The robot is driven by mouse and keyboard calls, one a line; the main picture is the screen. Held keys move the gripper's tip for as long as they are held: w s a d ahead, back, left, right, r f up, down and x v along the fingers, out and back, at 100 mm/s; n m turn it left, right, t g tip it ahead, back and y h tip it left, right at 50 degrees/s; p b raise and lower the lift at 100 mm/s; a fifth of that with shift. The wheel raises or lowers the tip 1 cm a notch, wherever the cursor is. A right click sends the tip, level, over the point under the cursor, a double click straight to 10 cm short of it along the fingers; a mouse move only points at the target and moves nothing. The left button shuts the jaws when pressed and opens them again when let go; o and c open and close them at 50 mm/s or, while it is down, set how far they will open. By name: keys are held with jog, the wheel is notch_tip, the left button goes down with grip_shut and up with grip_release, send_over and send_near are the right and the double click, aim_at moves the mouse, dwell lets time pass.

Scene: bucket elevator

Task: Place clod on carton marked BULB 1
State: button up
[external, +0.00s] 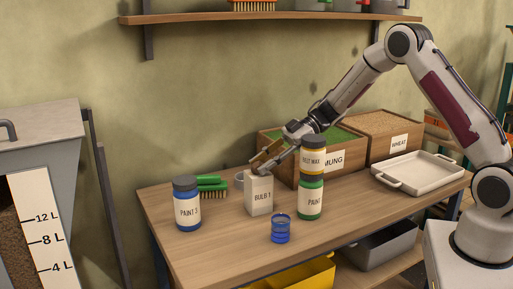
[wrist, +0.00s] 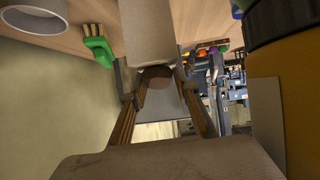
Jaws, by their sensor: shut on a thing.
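The white carton marked BULB 1 (external: 259,197) stands upright on the wooden bench. My gripper (external: 257,166) is just above its top in the external view. In the wrist view the fingers (wrist: 155,76) are shut on the small brown clod (wrist: 157,73). The pale carton also shows in the wrist view (wrist: 152,30), close beyond the clod. I cannot tell whether the clod touches the carton. In the external view the clod is too small or hidden to make out.
The yellow BELT WAX jar (external: 313,158), stacked on a green PAINT jar (external: 310,197), stands close right of the carton. A mug (external: 240,179), green brush (external: 212,185), PAINT 3 jar (external: 187,207) and blue cup (external: 280,232) are near. A white tray (external: 416,172) lies right.

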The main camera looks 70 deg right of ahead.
jog(key=o, duration=1.1)
jog(key=shift+f, duration=0.1)
jog(key=shift+v, duration=1)
jog(key=v, duration=0.3)
jog(key=shift+s+d, duration=0.1)
notch_tip(320, 180, up, 7)
send_over(262, 163)
jog(key=s+d, duration=0.3)
jog(key=s, duration=0.1)
jog(key=shift+w, duration=0.25)
